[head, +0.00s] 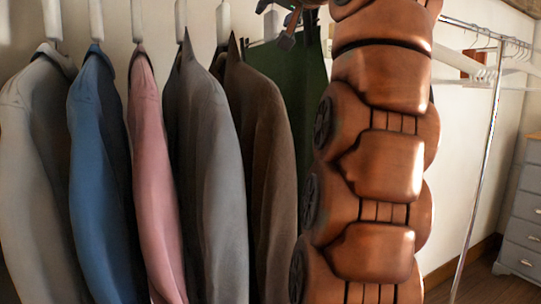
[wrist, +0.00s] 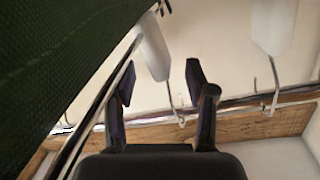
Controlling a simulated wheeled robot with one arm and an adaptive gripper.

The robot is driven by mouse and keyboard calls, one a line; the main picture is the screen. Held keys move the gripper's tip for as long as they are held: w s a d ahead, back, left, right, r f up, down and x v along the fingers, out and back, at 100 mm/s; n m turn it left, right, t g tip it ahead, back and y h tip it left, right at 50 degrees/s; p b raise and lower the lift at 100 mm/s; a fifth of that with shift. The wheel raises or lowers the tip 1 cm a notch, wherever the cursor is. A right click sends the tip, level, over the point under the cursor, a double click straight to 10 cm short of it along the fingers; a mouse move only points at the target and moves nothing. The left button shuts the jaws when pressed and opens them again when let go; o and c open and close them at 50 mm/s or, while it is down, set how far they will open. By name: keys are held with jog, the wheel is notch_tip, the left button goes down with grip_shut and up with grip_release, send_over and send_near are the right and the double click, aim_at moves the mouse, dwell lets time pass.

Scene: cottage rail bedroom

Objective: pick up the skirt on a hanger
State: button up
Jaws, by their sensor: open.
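The dark green garment, which looks like the skirt (head: 285,75), hangs at the right end of the clothes row in the head view, partly hidden behind my arm. Its fabric fills the upper left of the wrist view (wrist: 60,50). A white hanger (wrist: 153,48) stands beside it, its metal hook reaching down in the picture to the rail. My gripper (wrist: 160,85) is open, and that hanger's hook shows between its fingers in the picture; I cannot tell the depth. In the head view my gripper (head: 289,30) is small and partly cut off at the top, in front of the skirt's upper part.
A brown jacket (head: 262,120) hangs close left of the skirt, then a grey jacket (head: 205,160), a pink one (head: 150,150) and others. Another white hanger (wrist: 272,25) is right of the gripper. A metal rack post (head: 483,170) and grey drawers (head: 525,215) stand at right.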

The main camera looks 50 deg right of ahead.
jog(key=x, duration=0.3)
jog(key=shift+w+f, duration=0.1)
jog(key=shift+w, duration=0.05)
jog(key=shift+c, duration=0.4)
